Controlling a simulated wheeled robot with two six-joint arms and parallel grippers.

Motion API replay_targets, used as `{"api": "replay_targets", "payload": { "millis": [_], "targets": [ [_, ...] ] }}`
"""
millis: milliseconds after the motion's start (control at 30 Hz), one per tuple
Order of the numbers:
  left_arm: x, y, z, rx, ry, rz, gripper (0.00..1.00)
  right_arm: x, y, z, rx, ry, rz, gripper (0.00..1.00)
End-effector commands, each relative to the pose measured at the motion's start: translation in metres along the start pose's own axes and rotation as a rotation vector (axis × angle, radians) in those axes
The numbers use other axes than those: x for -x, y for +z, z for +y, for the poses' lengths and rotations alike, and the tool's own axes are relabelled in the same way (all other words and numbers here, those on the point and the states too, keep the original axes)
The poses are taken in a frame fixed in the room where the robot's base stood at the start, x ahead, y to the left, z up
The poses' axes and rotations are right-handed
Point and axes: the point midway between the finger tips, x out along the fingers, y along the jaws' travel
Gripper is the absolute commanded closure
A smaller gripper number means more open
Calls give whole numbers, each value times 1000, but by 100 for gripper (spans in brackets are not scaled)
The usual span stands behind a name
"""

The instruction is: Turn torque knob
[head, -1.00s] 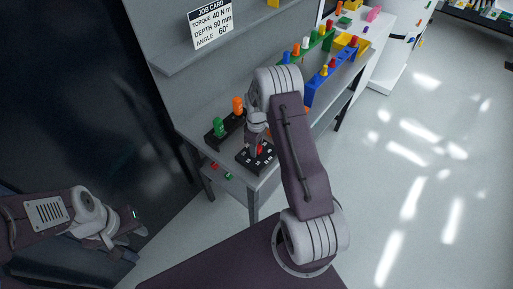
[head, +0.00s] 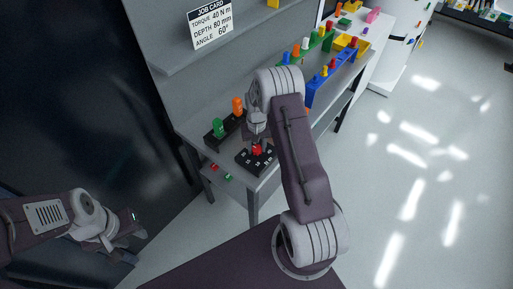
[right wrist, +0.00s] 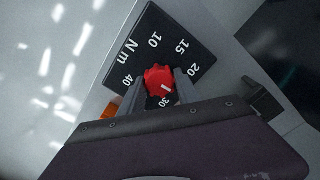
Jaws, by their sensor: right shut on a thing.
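The torque knob is red and ridged, with a short white mark (right wrist: 160,80), in the right wrist view. It sits on a black dial plate (right wrist: 205,62) printed N m, 10, 15, 20, 30 and 40. The mark lies on the knob's side toward the 30; its exact reading is unclear. My right gripper (right wrist: 159,86) is shut on the knob, one finger on each side. In the head view the red knob (head: 257,149) shows under my right gripper (head: 257,140). My left gripper (head: 134,232) hangs at the lower left, away from the bench; its opening is unclear.
The job card (head: 211,23) reads torque 40 N m, depth 80 mm, angle 60°. Green (head: 218,127) and orange (head: 238,106) pegs stand behind the dial on the grey bench. Blue and green racks with coloured parts stand further right. The floor at right is clear.

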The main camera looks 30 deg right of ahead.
Motion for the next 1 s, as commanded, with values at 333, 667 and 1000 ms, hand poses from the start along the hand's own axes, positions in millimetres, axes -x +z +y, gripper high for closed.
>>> {"api": "replay_targets", "payload": {
  "millis": [333,667,1000],
  "targets": [
    [-1,0,0,0,0,0,64,4,-5,1,-326,-3,17,100],
    [-3,0,0,0,0,0,64,4,-5,2,-639,-6,17,100],
    [-4,0,0,0,0,0,64,4,-4,2,-962,-8,16,100]
  ]
}}
